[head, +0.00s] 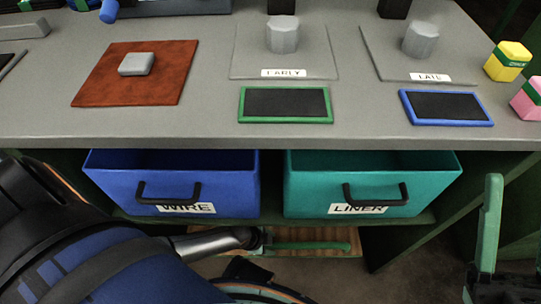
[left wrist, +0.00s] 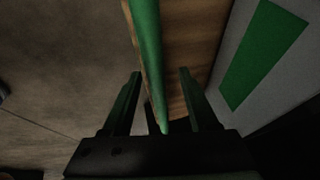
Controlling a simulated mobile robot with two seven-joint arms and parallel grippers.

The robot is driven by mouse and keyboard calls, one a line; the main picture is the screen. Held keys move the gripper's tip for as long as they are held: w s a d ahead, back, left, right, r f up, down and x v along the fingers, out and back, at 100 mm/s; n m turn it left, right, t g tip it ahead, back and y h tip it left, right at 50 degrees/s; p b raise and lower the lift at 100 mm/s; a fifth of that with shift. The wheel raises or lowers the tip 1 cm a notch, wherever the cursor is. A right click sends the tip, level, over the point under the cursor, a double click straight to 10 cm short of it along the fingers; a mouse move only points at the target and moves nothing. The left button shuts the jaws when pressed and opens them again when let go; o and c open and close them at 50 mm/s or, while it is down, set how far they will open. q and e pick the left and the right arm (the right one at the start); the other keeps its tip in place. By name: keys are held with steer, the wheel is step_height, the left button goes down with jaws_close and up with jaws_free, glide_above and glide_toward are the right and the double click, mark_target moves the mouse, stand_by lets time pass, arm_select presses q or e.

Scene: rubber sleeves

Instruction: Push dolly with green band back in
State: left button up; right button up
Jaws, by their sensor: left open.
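The dolly (head: 297,234) shows as a strip of wooden board with a green bar along its front edge, low under the bench's drawer shelf in the head view. In the left wrist view the wooden board (left wrist: 190,38) and green bar (left wrist: 147,50) run between my left gripper's fingers. My left gripper (left wrist: 160,74) is open, with a finger on each side of the bar. In the head view my left gripper (head: 262,240) is at the bar's left part, partly hidden by my arm. My right gripper (head: 488,225) is at the right edge, apart from the dolly.
A blue WIRE drawer (head: 120,187) and a teal LINER drawer (head: 310,190) sit above the dolly. The grey bench top (head: 210,125) overhangs them. In the left wrist view a pale panel with a green patch (left wrist: 265,50) stands beside the board. Floor (head: 420,260) is clear at right.

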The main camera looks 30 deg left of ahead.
arm_select(q)
steer(key=shift+s+a+r+p, duration=0.1)
steer(key=shift+a+r+p, duration=0.1)
steer(key=shift+r+p, duration=0.35)
steer(key=s+a+p, duration=0.1)
steer(key=s+a, duration=0.5)
steer(key=s, duration=0.4)
steer(key=shift+s+a+f+p, duration=0.15)
steer(key=shift+a+p, duration=0.1)
steer(key=shift+p, duration=0.15)
